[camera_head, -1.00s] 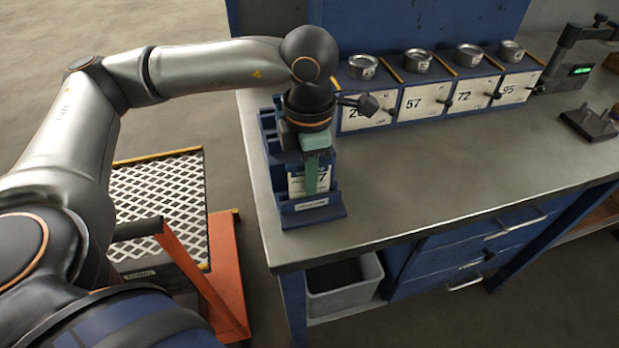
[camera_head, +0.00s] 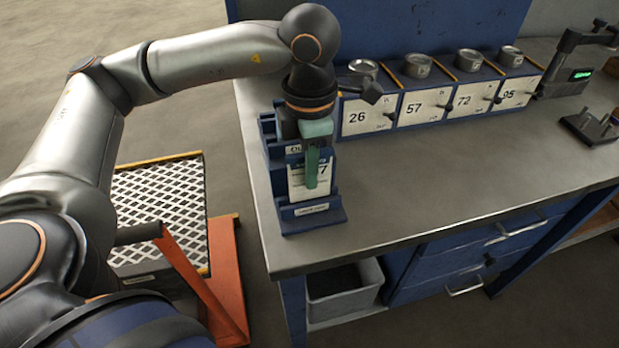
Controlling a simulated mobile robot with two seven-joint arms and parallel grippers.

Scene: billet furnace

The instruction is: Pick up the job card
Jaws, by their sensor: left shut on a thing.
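The job card (camera_head: 296,185) is a white card with a blue header and a large dark number, partly covered by a green gripper finger. It stands upright at the blue card rack (camera_head: 315,217) on the left end of the bench. My left gripper (camera_head: 312,180) points down over the rack and is shut on the card's upper part. Its other finger is hidden behind the card. I cannot tell whether the card's lower edge is clear of the rack. My right gripper is not in view.
Blue bins labelled 26 (camera_head: 362,116), 57, 72 and 95 line the bench back, with round tins on top. A device with a green display (camera_head: 580,75) stands at right. The steel bench top (camera_head: 440,180) is clear in the middle. An orange cart (camera_head: 228,275) stands left.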

